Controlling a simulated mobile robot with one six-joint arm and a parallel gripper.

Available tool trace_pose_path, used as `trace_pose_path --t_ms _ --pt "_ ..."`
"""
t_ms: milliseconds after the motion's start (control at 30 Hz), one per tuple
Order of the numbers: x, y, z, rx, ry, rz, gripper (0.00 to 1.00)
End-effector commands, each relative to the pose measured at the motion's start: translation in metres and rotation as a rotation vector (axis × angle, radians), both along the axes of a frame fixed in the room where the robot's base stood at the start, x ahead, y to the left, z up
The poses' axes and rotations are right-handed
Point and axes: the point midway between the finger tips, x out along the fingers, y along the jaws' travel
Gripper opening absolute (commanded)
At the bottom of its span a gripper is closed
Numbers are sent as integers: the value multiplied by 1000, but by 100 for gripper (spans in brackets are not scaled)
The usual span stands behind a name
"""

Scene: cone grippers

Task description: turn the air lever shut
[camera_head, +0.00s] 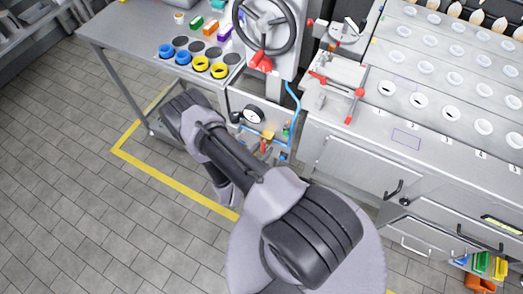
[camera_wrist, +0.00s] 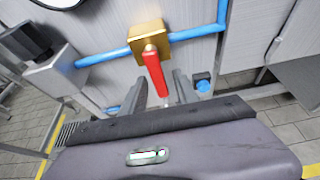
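The air lever (camera_wrist: 156,75) is a red handle on a brass valve block (camera_wrist: 148,42) in the wrist view. A blue pipe (camera_wrist: 195,33) runs through the block from left to right. The lever points down in the picture, across the pipe. My gripper (camera_wrist: 160,96) is open, with one dark finger on each side of the lever's lower end. I see gaps beside the lever; no firm contact shows. In the head view the lever (camera_head: 263,147) is small, below a round gauge. My gripper is hidden behind my arm there.
A round gauge (camera_head: 253,114) and blue tubing sit above the valve. A handwheel (camera_head: 264,25) stands higher up. A table with blue and yellow rings (camera_head: 201,63) is at left, a steel cabinet (camera_head: 370,165) at right. The tiled floor at left is clear.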

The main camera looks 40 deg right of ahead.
Motion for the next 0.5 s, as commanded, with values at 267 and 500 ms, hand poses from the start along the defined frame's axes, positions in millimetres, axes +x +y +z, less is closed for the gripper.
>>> trace_pose_path --t_ms 267,500 --pt "-15 43 22 0 1 9 36" --pt "-43 109 52 0 -2 9 36"
